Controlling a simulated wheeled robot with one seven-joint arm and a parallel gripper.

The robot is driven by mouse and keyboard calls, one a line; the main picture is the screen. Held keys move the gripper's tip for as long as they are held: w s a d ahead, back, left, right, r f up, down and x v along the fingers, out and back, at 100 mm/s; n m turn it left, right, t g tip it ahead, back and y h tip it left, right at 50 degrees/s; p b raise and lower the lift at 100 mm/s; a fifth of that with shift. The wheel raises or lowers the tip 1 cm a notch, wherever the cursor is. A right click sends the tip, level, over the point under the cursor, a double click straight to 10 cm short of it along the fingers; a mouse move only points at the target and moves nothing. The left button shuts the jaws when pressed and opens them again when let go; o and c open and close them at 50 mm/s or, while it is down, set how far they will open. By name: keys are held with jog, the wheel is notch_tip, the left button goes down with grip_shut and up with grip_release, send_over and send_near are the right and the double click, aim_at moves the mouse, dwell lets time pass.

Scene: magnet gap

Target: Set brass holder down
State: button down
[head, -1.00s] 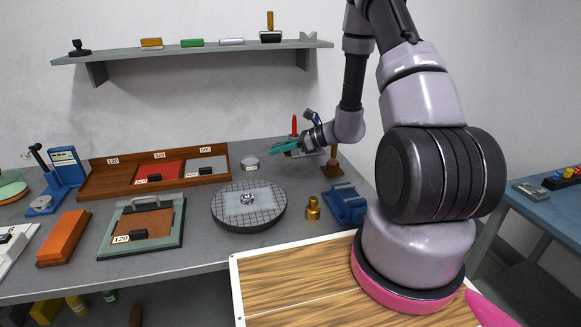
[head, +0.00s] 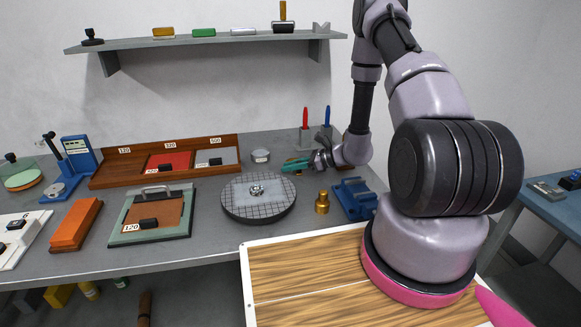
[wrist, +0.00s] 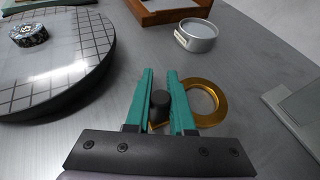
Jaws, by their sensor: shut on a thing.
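My gripper (head: 291,164) is low over the bench, right of the round gridded plate, in the head view. In the wrist view its green fingers (wrist: 160,82) are closed around a dark round knob (wrist: 160,103). A brass ring (wrist: 211,87), which I take as part of the brass holder, shows beside and partly behind the right finger. A bit of brass also shows low between the fingers. The fingers hide the rest of the holder, and I cannot tell whether it touches the bench. In the head view the holder is not clearly visible.
The round plate (head: 240,207) carries a small metallic piece. A grey round tin (head: 260,156) stands beyond my gripper; it also shows in the wrist view (wrist: 197,38). A brass knobbed piece (head: 322,203) and a blue vise (head: 355,199) stand nearer.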

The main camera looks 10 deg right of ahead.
jog(key=c, duration=0.8)
grip_release()
jog(key=shift+f, duration=0.15)
jog(key=shift+o, duration=0.2)
